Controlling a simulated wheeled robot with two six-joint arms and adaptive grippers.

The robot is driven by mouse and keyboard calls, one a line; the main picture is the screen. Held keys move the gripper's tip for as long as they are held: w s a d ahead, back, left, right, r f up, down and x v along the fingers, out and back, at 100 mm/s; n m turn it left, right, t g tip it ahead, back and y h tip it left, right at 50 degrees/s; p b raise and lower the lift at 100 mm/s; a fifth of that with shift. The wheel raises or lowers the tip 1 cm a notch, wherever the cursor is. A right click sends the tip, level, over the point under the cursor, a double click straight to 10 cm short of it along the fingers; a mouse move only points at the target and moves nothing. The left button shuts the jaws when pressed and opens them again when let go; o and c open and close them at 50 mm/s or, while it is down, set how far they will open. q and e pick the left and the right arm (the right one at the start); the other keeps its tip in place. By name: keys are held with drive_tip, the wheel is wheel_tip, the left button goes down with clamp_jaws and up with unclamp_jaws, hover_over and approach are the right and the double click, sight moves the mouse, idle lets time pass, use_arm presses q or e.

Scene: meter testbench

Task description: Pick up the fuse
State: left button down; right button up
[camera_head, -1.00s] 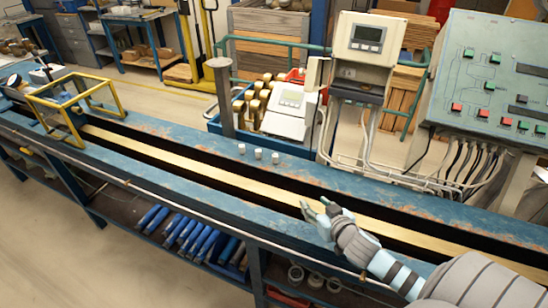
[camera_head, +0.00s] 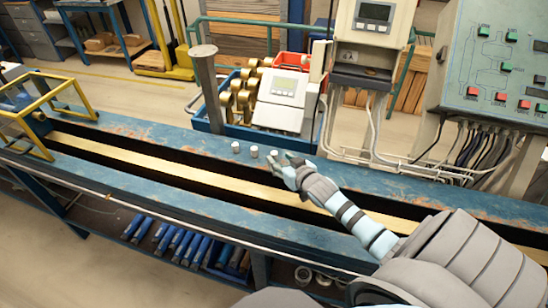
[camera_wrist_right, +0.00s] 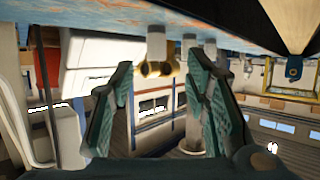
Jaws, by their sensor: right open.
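Several small white cylinders stand upright on the blue bench top; one is the left fuse (camera_head: 235,147), with the middle fuse (camera_head: 254,151) beside it and another at the fingers. My right gripper (camera_head: 281,163) is open and empty, with its fingertips close by the rightmost one; contact cannot be told. In the right wrist view, which is upside down, the nearest fuse (camera_wrist_right: 156,43) shows just beyond and between the green-padded fingers (camera_wrist_right: 160,66). Another fuse (camera_wrist_right: 188,45) shows behind the right finger's tip. My left gripper is out of view.
A blue crate (camera_head: 213,122) with brass parts and a white meter (camera_head: 284,88) stands behind the fuses, next to a grey post (camera_head: 207,90). A yellow frame (camera_head: 47,110) stands at the left of the bench. A long slot with a brass-coloured strip (camera_head: 150,160) runs in front.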

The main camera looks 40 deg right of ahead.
sight(275, 154)
drive_tip(key=b+x, duration=0.2)
drive_tip(key=x, duration=0.5)
drive_tip(key=shift+d, duration=0.2)
drive_tip(key=shift+s+r, duration=0.15)
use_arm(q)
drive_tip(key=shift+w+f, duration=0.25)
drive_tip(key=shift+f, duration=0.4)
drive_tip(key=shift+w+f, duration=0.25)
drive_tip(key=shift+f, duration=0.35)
use_arm(e)
clamp_jaws()
